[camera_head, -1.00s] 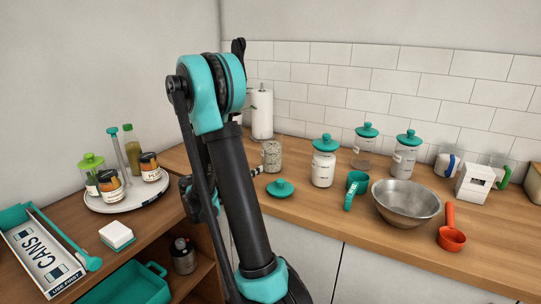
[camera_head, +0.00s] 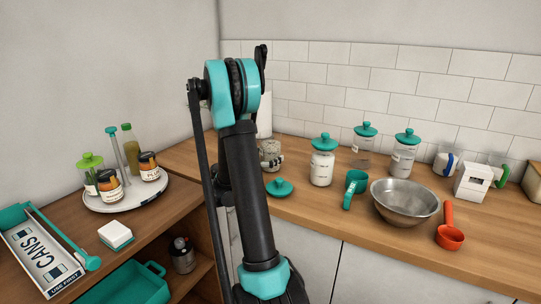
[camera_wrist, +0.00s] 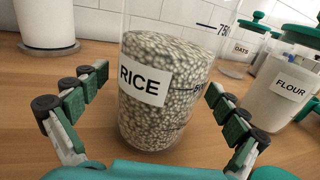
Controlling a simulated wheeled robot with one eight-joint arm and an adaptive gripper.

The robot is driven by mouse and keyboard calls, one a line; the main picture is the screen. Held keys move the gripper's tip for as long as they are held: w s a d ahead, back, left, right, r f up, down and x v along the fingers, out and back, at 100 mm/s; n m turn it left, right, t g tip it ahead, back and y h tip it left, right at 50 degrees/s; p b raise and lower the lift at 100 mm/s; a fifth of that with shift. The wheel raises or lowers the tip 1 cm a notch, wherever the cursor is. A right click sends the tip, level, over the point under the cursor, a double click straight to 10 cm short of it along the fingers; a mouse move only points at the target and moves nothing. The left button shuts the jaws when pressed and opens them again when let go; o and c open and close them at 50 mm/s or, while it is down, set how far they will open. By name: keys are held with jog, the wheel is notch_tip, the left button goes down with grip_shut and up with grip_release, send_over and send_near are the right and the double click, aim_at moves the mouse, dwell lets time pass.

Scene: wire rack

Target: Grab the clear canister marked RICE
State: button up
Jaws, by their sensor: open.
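The clear canister marked RICE (camera_wrist: 152,88) stands upright and lidless in the wrist view, filled with speckled grains. Its white label faces me, and its top is cut off by the frame. My gripper (camera_wrist: 156,82) is open, with one finger on each side of the canister and visible gaps to both. In the head view the RICE canister (camera_head: 270,148) stands on the counter at the back, partly covered by my gripper and arm. A teal lid (camera_head: 280,187) lies on the counter in front of it.
The FLOUR canister (camera_wrist: 283,85) stands to the right, with the OATS canister (camera_wrist: 240,48) behind. A paper towel roll (camera_wrist: 46,24) is at the back left. A teal cup (camera_head: 355,185) and metal bowl (camera_head: 405,203) stand farther right on the counter.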

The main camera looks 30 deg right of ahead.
jog(key=shift+w+d, duration=0.1)
jog(key=shift+d, duration=0.2)
jog(key=c, duration=1.9)
jog(key=shift+c, duration=0.2)
jog(key=shift+r, duration=0.2)
notch_tip(320, 180, up, 19)
